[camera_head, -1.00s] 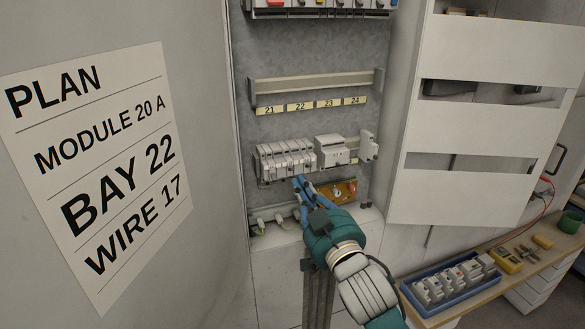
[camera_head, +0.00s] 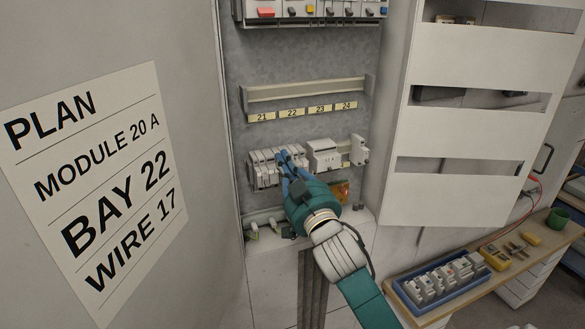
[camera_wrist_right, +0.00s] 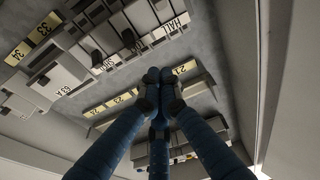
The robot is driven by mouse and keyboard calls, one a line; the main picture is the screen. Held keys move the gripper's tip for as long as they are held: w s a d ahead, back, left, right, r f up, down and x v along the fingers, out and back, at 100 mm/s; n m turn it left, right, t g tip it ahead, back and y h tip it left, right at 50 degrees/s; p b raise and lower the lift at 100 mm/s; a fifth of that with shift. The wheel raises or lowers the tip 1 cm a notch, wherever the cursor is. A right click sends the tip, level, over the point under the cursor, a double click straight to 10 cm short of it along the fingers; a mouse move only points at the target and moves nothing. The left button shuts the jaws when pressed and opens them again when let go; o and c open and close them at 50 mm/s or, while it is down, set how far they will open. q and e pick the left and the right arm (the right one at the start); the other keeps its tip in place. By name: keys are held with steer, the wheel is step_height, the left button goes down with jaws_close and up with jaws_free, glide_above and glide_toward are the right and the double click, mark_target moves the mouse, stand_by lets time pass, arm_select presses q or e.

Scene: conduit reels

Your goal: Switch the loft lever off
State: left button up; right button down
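A row of white breakers with small dark levers (camera_head: 262,170) sits on the lower rail of the open cabinet. The breakers also show upside down in the right wrist view (camera_wrist_right: 143,14), where one label reads HALL. I cannot make out a loft label, so I cannot tell which lever it is. My right gripper (camera_head: 287,155) reaches up to the middle of this row and covers part of it. In the right wrist view its fingertips (camera_wrist_right: 159,78) are together, with nothing seen between them. Whether they touch a lever is unclear. My left gripper is not in view.
A larger white module (camera_head: 323,155) sits right of the breakers. An empty rail (camera_head: 305,89) with labels 21 to 24 is above. The open panelled door (camera_head: 455,130) stands right. A bench holds a blue tray (camera_head: 405,300) of modules. A plan sheet (camera_head: 95,190) hangs left.

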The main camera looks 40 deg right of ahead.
step_height(320, 180, down, 3)
steer(key=shift+f+p, duration=0.1)
steer(key=shift+p, duration=0.35)
